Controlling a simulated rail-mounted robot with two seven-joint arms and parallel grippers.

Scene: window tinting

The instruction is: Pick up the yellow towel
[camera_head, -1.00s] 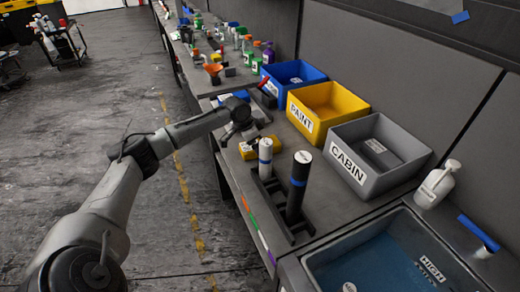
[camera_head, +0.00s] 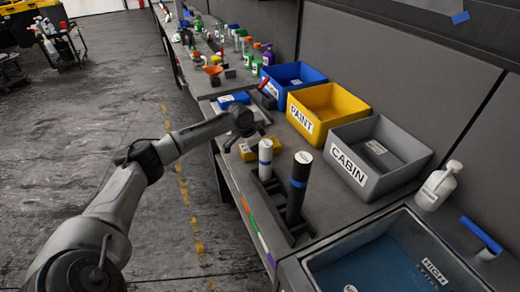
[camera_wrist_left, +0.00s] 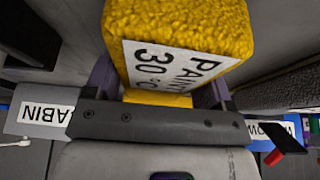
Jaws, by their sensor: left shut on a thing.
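The yellow towel (camera_wrist_left: 185,60) is a thick folded block with a white label reading "PAINT 30°C". In the left wrist view it sits between the fingers of my left gripper (camera_wrist_left: 160,95), which is shut on it. In the head view the yellow towel (camera_head: 247,152) is partly hidden behind my left gripper (camera_head: 247,138) at the bench's near edge. I cannot tell whether it is clear of the bench top. My right gripper is in neither view.
A blue bin (camera_head: 309,72), a yellow PAINT bin (camera_head: 351,93) and a grey CABIN bin (camera_head: 345,190) stand along the wall. A white roll (camera_head: 265,160) and a black roll (camera_head: 298,188) stand upright nearby. A blue folded item (camera_head: 232,99) lies beyond the gripper.

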